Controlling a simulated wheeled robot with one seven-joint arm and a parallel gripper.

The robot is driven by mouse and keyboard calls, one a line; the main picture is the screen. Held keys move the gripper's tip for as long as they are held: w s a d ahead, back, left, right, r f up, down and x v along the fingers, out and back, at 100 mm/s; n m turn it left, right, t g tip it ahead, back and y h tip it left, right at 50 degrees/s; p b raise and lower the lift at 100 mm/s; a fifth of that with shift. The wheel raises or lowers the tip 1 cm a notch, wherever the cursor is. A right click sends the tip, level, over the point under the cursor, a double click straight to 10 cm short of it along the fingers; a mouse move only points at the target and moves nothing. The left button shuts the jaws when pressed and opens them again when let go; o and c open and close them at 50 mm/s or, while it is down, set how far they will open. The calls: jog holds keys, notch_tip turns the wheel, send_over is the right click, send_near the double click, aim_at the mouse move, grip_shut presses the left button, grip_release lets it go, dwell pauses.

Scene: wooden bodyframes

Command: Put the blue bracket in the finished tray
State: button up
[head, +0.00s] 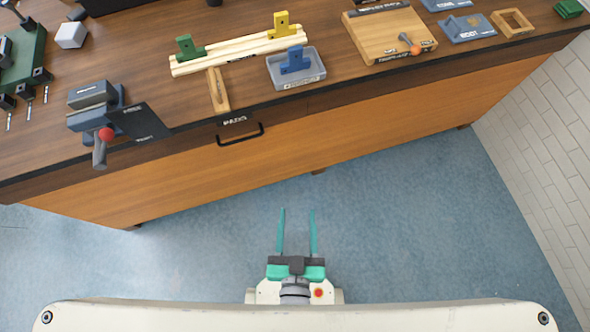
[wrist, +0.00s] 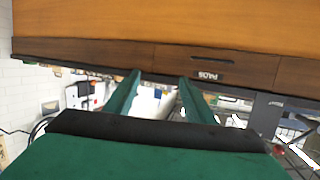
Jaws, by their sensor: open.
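The blue bracket (head: 295,59) sits in a grey shallow tray (head: 313,79) near the front edge of the workbench. The label on that tray's front is too small to read. Another tray, blue-grey (head: 468,27), lies at the right of the bench with lettering I cannot read surely. I cannot tell which tray is the finished tray. My gripper (head: 297,212) is open and empty, low over the blue floor in front of the bench, well apart from the bracket. In the wrist view my gripper (wrist: 160,82) also shows open, facing the bench front.
A green bracket (head: 189,47) and a yellow bracket (head: 282,25) stand on pale wooden rails (head: 225,57). A vise (head: 95,108) with a red-knobbed handle is at the left edge. A wooden board (head: 385,32) lies right of the grey tray. The floor before the bench is clear.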

jog(key=shift+n+y, duration=0.3)
jog(key=v, duration=0.5)
jog(key=shift+w+a+r, duration=0.15)
jog(key=shift+a+r, duration=0.1)
jog(key=shift+r, duration=0.15)
dwell(0.6)
